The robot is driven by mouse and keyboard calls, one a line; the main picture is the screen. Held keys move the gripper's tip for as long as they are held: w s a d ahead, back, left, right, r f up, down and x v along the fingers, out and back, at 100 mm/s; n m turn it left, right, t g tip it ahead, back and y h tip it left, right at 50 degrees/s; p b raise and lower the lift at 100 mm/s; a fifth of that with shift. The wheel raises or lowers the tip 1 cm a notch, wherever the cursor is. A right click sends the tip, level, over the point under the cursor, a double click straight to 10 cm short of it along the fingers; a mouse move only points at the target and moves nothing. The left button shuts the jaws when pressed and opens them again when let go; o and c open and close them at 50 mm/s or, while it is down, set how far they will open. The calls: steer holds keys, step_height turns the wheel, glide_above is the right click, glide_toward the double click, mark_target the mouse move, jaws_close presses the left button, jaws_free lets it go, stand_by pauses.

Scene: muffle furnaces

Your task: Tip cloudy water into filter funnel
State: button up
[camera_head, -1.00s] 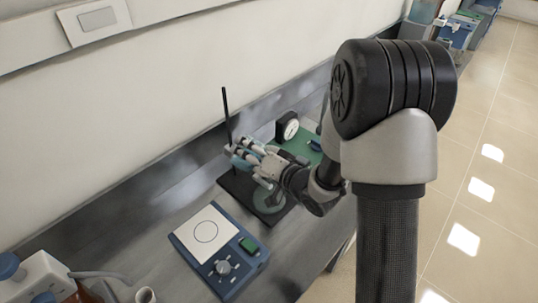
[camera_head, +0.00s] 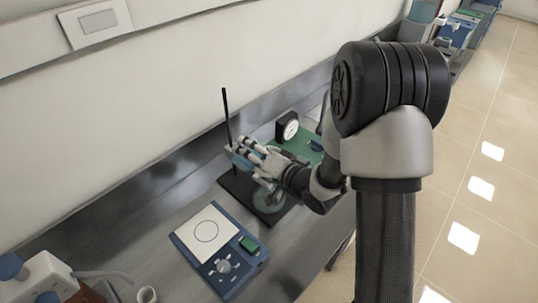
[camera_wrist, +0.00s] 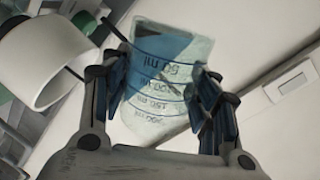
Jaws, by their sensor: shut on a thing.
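My gripper (camera_wrist: 160,100) is shut on a clear glass beaker (camera_wrist: 160,125) with blue volume marks, seen close up in the wrist view. The beaker looks tilted, and a bluish tint shows inside it; I cannot make out the water's level. A white cup-shaped vessel, likely the filter funnel (camera_wrist: 50,62), is beside the beaker at upper left, apart from it in the picture. In the head view my gripper (camera_head: 245,152) is by the stand rod (camera_head: 227,115) and above a round glass flask (camera_head: 270,199) on a dark base. The gripper hides the beaker and funnel there.
A blue hotplate stirrer (camera_head: 222,250) with a white top is at the front. A wall runs along the left.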

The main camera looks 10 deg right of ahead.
steer(key=shift+w+d+f+m+g+y+p, duration=0.2)
steer(key=shift+w+d+f+m+p, duration=0.1)
steer(key=shift+m+p, duration=0.55)
steer(key=shift+w+d+f+m+g+y+p, duration=0.2)
steer(key=shift+d+f+m+p, duration=0.1)
steer(key=shift+m+p, duration=0.5)
stand_by(2.3)
steer(key=shift+w+d+r+m+y+p, duration=0.1)
steer(key=shift+d+r+m+y+p, duration=0.15)
steer(key=shift+m+p, duration=0.7)
stand_by(0.8)
stand_by(0.6)
steer(key=n+b, duration=0.1)
steer(key=a+n+b, duration=0.1)
steer(key=n, duration=0.1)
steer(key=shift+s+a+f+b, duration=0.1)
steer(key=shift+s+b, duration=0.2)
steer(key=shift+s, duration=0.1)
steer(key=shift+n+h, duration=0.3)
steer(key=shift+h, duration=0.15)
steer(key=shift+a+r+t+b, duration=0.1)
steer(key=shift+r+t+b, duration=0.1)
steer(key=shift+t+b, duration=0.15)
